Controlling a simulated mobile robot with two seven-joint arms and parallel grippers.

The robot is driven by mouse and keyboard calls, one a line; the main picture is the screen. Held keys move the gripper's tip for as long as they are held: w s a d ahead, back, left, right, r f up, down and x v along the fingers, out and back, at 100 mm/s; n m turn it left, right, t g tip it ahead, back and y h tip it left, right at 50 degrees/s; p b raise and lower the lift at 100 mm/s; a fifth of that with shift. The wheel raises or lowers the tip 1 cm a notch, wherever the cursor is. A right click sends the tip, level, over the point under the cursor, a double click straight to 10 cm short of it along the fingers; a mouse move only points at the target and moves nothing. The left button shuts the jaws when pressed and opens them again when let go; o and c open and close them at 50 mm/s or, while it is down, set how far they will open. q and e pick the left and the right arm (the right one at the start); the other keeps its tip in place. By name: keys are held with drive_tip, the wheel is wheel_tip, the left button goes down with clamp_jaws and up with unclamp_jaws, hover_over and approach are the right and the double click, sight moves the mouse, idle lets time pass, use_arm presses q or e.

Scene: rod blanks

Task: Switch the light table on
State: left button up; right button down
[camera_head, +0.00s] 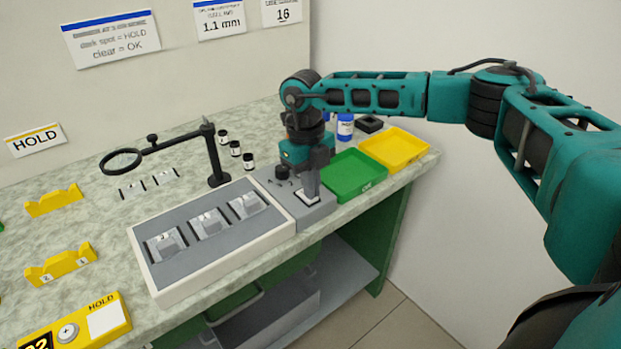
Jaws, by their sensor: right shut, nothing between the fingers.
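The light table (171,288) stands on the bench, a white-framed box with a grey top that looks unlit. Several clear blanks lie on it, among them one in the middle (208,224). A grey control box (318,211) joins its right end, with dark knobs (283,175) and a pale rocker switch (309,198). My left gripper is out of view.
A magnifier on a stand (215,160) and small dark vials (235,148) stand behind the light table. A green tray (355,176) and a yellow tray (396,149) sit to its right. Yellow racks (60,265) and a yellow HOLD box (75,327) are on the left.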

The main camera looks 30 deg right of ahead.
drive_tip(key=shift+s+f, duration=0.3)
drive_tip(key=shift+f, duration=0.2)
drive_tip(key=shift+s+t, duration=0.1)
drive_tip(key=shift+t, duration=0.2)
drive_tip(key=shift+f, duration=0.15)
drive_tip(key=shift+w+a+r, duration=0.1)
drive_tip(key=shift+w+r, duration=0.15)
drive_tip(key=shift+w, duration=0.5)
